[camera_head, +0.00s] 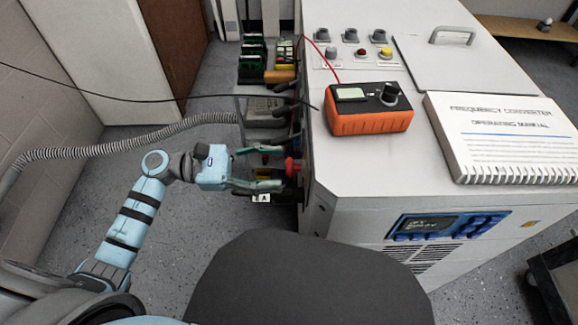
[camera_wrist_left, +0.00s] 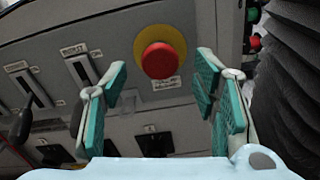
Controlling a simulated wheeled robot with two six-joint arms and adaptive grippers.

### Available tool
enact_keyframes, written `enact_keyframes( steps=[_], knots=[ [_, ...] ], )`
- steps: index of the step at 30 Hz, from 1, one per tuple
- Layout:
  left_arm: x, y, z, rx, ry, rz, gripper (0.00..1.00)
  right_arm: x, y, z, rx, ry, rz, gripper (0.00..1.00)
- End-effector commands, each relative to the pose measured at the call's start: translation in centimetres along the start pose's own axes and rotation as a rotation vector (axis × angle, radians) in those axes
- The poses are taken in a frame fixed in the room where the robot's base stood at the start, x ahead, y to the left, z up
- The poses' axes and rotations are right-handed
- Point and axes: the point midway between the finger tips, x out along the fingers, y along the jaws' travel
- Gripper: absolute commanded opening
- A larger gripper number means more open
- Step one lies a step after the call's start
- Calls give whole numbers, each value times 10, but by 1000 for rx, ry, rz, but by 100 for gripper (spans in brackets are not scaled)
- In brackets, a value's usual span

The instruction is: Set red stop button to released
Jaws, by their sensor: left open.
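The red stop button (camera_wrist_left: 159,60) is a round red knob on a yellow disc (camera_wrist_left: 181,40), on a grey panel in the left wrist view. My left gripper (camera_wrist_left: 158,98) is open, with its green-padded fingers spread to either side below the button and nothing between them. In the head view the red button (camera_head: 292,167) shows at the side of the white cabinet, and my left gripper (camera_head: 258,168) points at it from the left. From this angle I cannot tell whether a finger touches it. My right gripper is not in view.
The white cabinet (camera_head: 340,200) carries an orange meter (camera_head: 368,122) and a spiral-bound manual (camera_head: 505,135). Switches (camera_wrist_left: 80,68) sit left of the button. A black corrugated hose (camera_wrist_left: 290,80) is close on the right in the wrist view. Open floor (camera_head: 190,225) lies left of the cabinet.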

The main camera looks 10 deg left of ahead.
Motion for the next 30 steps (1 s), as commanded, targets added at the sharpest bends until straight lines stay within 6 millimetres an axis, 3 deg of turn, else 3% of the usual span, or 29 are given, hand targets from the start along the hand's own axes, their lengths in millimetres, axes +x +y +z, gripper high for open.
enact_keyframes(
  steps=[3, 6, 16, 26, 30],
  knots=[
    [23, 0, 1, 1, -4, 1, 54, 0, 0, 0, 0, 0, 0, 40],
    [34, 0, 0, -2, -3, 1, 54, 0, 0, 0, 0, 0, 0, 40],
    [40, 0, 0, -3, 0, 2, 54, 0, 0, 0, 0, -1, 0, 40],
    [39, 0, 0, -3, 0, 2, 2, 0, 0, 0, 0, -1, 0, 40],
    [39, 0, 0, -3, 0, 2, 0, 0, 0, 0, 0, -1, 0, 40]
  ],
)
